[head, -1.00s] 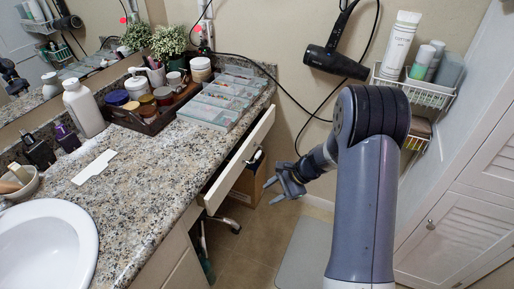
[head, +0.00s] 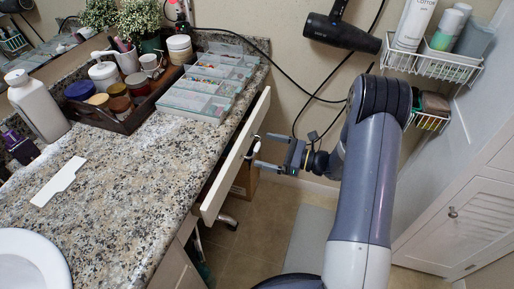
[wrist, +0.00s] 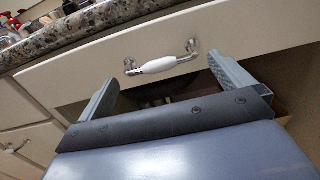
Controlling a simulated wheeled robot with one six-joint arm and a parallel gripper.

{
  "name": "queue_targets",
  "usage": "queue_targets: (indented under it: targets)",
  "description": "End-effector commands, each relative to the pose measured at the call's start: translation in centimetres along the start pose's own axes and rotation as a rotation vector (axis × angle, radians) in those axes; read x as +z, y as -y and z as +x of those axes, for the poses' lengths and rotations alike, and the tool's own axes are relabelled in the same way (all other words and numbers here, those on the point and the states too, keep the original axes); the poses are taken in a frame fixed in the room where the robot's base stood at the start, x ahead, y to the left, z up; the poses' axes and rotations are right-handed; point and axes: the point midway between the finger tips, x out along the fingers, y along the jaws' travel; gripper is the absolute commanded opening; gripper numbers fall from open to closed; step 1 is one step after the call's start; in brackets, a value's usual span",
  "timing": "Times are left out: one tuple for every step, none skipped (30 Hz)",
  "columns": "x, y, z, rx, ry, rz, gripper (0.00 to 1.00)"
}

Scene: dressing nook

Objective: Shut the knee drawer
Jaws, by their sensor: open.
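The knee drawer's cream front (head: 228,172) stands out from under the granite counter in the head view, so the drawer is partly open. The wrist view shows the drawer front (wrist: 100,64) broadside, with a white and chrome bar handle (wrist: 162,64) near its middle. My gripper (head: 264,151) is open and empty, facing the outer side of the drawer front by the handle. In the wrist view its two fingers stand to the left and right of the handle. I cannot tell whether they touch the front.
The granite counter (head: 130,185) carries a brown tray of jars (head: 128,120), clear organiser boxes (head: 200,98) and a white bottle (head: 36,105). A hair dryer (head: 340,42) and wire baskets (head: 440,68) hang on the wall.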

Motion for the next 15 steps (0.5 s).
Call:
queue_targets:
  targets:
    - [-0.1, -0.1, 1.0, 0.004, 0.001, -0.001, 1.00]
    - [-0.1, -0.1, 1.4, 0.004, 0.000, 0.000, 1.00]
    - [-0.1, -0.1, 2.0, 0.004, 0.000, -0.001, 1.00]
    - [-0.1, -0.1, 2.4, 0.003, 0.000, -0.001, 1.00]
    - [-0.1, 0.0, 2.7, 0.003, -0.001, -0.001, 1.00]
    - [-0.1, -0.1, 3.1, 0.003, 0.000, -0.001, 1.00]
    - [0.0, 0.0, 3.4, 0.002, 0.000, -0.001, 1.00]
    - [0.0, 0.0, 3.6, 0.001, 0.000, -0.001, 1.00]
    - [0.0, 0.0, 3.8, 0.001, 0.000, -0.001, 1.00]
    - [0.0, 0.0, 3.9, 0.001, 0.000, -0.001, 1.00]
    - [0.0, 0.0, 3.9, 0.000, 0.000, -0.001, 1.00]
    - [0.0, 0.0, 4.0, 0.000, -0.001, -0.001, 1.00]
    - [0.0, 0.0, 4.0, 0.000, -0.001, -0.001, 1.00]
    - [0.0, 0.0, 4.0, 0.000, -0.001, -0.001, 1.00]
    - [0.0, 0.0, 4.0, 0.000, -0.001, -0.001, 1.00]
